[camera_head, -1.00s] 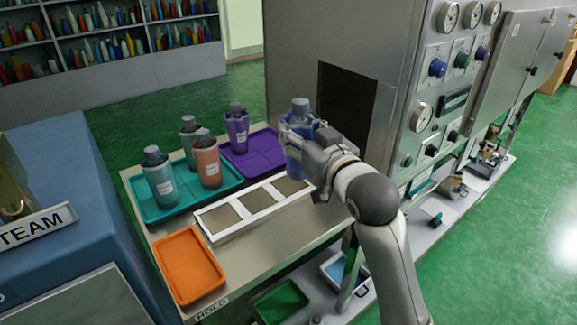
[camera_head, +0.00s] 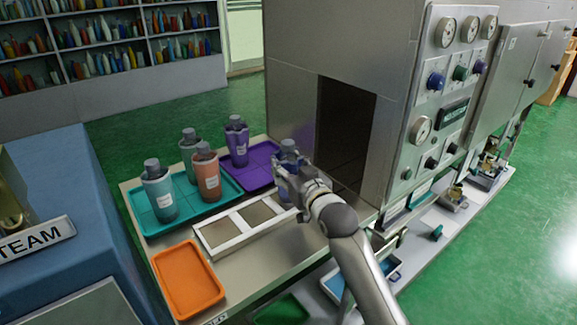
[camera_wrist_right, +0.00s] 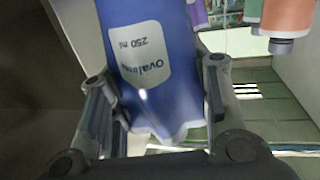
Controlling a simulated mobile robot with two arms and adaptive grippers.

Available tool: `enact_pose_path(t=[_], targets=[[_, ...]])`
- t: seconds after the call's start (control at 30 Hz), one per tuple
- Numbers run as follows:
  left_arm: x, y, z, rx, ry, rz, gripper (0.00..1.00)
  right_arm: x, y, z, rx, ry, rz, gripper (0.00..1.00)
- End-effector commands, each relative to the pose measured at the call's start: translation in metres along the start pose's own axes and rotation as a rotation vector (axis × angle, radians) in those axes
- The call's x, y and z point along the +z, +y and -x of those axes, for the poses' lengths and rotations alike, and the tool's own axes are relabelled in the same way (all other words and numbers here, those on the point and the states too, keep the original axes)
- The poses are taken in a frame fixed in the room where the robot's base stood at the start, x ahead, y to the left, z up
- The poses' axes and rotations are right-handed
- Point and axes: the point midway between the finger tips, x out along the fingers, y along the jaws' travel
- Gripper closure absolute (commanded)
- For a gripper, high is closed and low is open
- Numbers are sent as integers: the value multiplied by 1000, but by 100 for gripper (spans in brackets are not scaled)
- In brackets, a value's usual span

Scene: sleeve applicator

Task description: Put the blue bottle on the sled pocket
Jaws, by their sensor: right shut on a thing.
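The blue bottle (camera_head: 289,160) is in my right gripper (camera_head: 292,185), over the right end of the white sled (camera_head: 226,245). In the right wrist view the blue bottle (camera_wrist_right: 160,75) shows its white "Oval 250 ml" label, with the fingers of my right gripper (camera_wrist_right: 155,110) on both sides of it. The sled has a row of square pockets; the left and middle ones look empty. The right pocket is mostly hidden behind the gripper and bottle, so I cannot tell whether the bottle touches it. My left gripper is not in view.
A teal tray (camera_head: 222,190) holds a teal bottle (camera_head: 159,190), a green bottle (camera_head: 189,150) and an orange bottle (camera_head: 206,173). A purple bottle (camera_head: 237,142) stands on a purple tray (camera_head: 262,177). An empty orange tray (camera_head: 187,280) lies in front. The steel machine (camera_head: 300,85) with a dark opening stands close behind.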

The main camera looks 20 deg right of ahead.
Motion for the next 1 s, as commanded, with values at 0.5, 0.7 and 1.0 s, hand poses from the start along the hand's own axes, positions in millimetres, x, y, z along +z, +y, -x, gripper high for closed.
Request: enact_pose_path(t=[0.5,0.7,1.0], targets=[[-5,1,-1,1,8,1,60,3,0,0,0,-1,0,34],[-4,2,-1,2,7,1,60,3,0,0,0,0,0,34],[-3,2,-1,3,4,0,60,1,0,10,1,0,0,34]])
